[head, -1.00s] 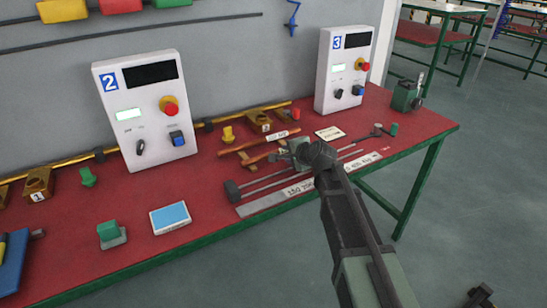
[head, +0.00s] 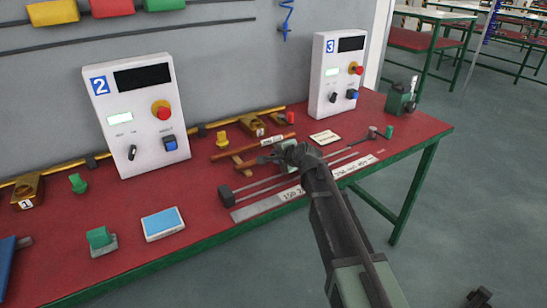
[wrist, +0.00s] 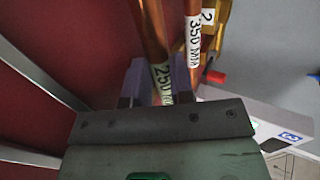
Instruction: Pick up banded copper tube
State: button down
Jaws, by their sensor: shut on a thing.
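A copper tube (wrist: 151,35) with a white band reading 250 runs between my gripper's fingers (wrist: 158,80) in the wrist view. The fingers are shut on it at the band. In the head view my gripper (head: 286,156) is over the middle of the bench, and the held tube is mostly hidden behind it. A second copper tube (head: 250,146) with a white band lies just behind. In the wrist view this second tube (wrist: 193,8) carries a 350 label and is to the right, outside the fingers. I cannot tell whether the held tube is clear of its support.
The red bench (head: 190,225) holds white control box 2 (head: 137,110) and box 3 (head: 337,75). Brass block 2 (head: 252,125) stands behind the tubes. A blue-screened device (head: 162,223) is left.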

notch_tip(320, 180, up, 20)
jog(key=p, duration=2)
notch_tip(320, 180, down, 20)
jog(key=b, duration=2)
jog(key=shift+f, duration=0.15)
jog(key=c, duration=1)
grip_release()
jog(key=shift+r, duration=0.2)
